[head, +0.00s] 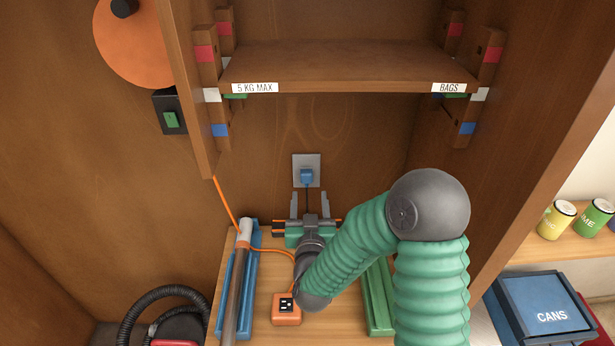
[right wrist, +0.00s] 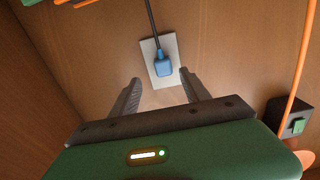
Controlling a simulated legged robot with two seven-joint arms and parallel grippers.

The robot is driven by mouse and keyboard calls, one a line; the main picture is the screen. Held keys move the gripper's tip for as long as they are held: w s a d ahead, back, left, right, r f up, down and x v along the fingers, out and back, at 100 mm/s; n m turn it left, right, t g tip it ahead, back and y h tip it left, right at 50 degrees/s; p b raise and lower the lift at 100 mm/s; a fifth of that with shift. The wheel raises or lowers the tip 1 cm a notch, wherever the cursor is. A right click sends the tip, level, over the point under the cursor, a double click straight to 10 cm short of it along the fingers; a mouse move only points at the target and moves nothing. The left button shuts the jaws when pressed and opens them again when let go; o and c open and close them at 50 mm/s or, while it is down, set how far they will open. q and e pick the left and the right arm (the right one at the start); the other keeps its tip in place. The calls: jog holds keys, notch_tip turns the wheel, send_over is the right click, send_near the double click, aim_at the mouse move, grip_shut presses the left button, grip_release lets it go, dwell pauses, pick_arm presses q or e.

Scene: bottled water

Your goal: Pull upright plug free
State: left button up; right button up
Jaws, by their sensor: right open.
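A blue plug (head: 306,176) with a dark cord sits in a grey wall plate (head: 314,161) on the back panel of the cabinet, below the shelf. In the right wrist view the blue plug (right wrist: 165,65) lies ahead of my fingertips, between their lines, and the wall plate (right wrist: 148,48) is behind it. My right gripper (head: 309,198) is open and empty, its two fingers pointing at the wall just below the plug in the head view. The fingers (right wrist: 159,80) appear apart from the plug. My left gripper is not in view.
A wooden shelf (head: 340,66) hangs above the outlet. An orange power block (head: 286,314) with an orange cord, a blue rail (head: 229,300) and a green rail (head: 377,300) lie on the lower board around my arm. A black switch box (head: 171,112) is at left.

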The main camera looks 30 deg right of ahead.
aim_at(306, 180)
jog(key=x, duration=0.4)
jog(key=a+x, duration=0.1)
jog(key=x, duration=0.1)
jog(key=shift+w+d+r, duration=0.1)
jog(key=shift+w+d, duration=0.05)
jog(key=shift+w, duration=0.3)
jog(key=shift+w+d, duration=0.25)
jog(key=shift+d, duration=0.35)
jog(key=shift+a, duration=0.25)
jog(key=shift+d, duration=0.15)
jog(key=shift+b, duration=0.3)
jog(key=shift+c, duration=0.6)
grip_shut()
